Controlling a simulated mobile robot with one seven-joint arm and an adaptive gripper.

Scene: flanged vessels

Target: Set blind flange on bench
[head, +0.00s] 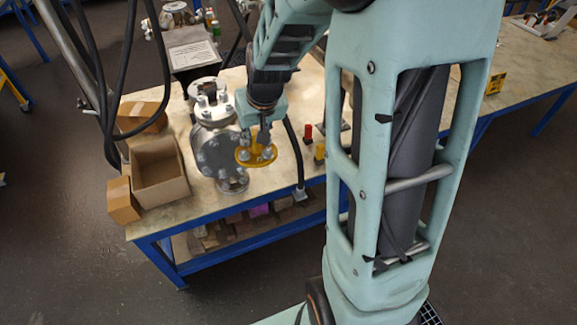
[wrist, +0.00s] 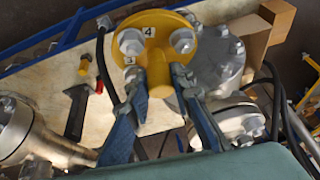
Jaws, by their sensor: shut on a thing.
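The yellow blind flange (head: 243,155) is a round disc with bolts, held beside the grey flanged vessel (head: 212,150) and above the bench (head: 195,203). In the wrist view, the flange (wrist: 158,22) shows bolt heads and number labels, including 4 and 3. My gripper (head: 264,137) is shut on the flange. In the wrist view, the blue fingers of my gripper (wrist: 160,78) close on the yellow stem of the flange. The flange appears clear of the bench top, but its exact height is hard to tell. The vessel's grey flange face (wrist: 218,60) is close behind it.
An open cardboard box (head: 160,175) and smaller boxes stand left of the vessel. Red (head: 308,133) and yellow (head: 320,152) handled items stand right of the flange. A black hose (head: 293,160) runs down near the bench's front edge. Bare bench top shows between these things.

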